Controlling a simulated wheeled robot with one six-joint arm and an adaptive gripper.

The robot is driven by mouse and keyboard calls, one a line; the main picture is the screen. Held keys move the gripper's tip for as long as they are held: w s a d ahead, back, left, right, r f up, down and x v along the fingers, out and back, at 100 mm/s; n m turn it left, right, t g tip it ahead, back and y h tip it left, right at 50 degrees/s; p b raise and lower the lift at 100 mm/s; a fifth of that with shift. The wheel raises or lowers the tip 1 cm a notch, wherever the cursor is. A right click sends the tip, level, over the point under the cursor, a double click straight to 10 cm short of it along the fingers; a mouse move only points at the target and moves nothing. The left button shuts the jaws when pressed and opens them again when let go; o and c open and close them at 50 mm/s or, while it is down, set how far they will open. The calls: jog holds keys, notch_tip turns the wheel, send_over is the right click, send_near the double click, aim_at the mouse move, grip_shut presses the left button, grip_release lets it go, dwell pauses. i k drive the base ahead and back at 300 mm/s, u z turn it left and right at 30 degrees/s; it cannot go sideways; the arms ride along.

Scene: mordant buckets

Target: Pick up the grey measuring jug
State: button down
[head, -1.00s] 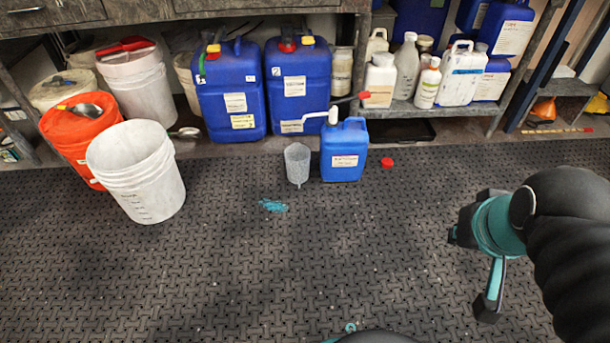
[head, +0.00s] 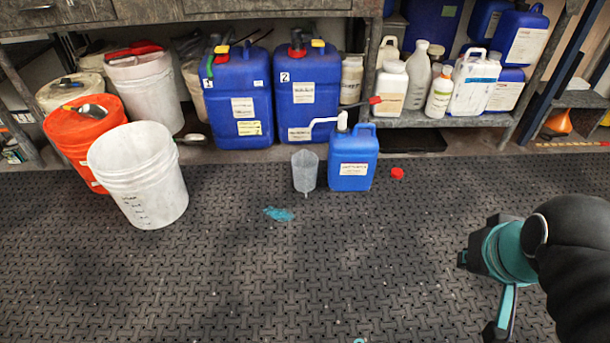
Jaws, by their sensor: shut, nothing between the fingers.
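The grey measuring jug (head: 305,172) stands upright on the dark mat, in the middle of the head view. It is translucent grey and sits just left of a small blue jerrycan (head: 353,163) with a white spout that reaches over toward the jug. My gripper (head: 481,296) is at the lower right, well apart from the jug and nearer to me. It is shut and holds nothing. Part of it is hidden behind my own arm.
A blue spill (head: 278,214) lies on the mat in front of the jug. A red cap (head: 398,173) lies right of the jerrycan. A white bucket (head: 140,178) and an orange bucket (head: 84,125) stand left. Large blue drums (head: 237,100) stand behind. The mat (head: 330,270) in front is clear.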

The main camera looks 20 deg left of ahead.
aim_at(304, 163)
jog(key=u, duration=0.8)
jog(key=k, duration=0.55)
jog(key=u, duration=0.45)
jog(key=i, duration=1.45)
jog(key=z, duration=0.75)
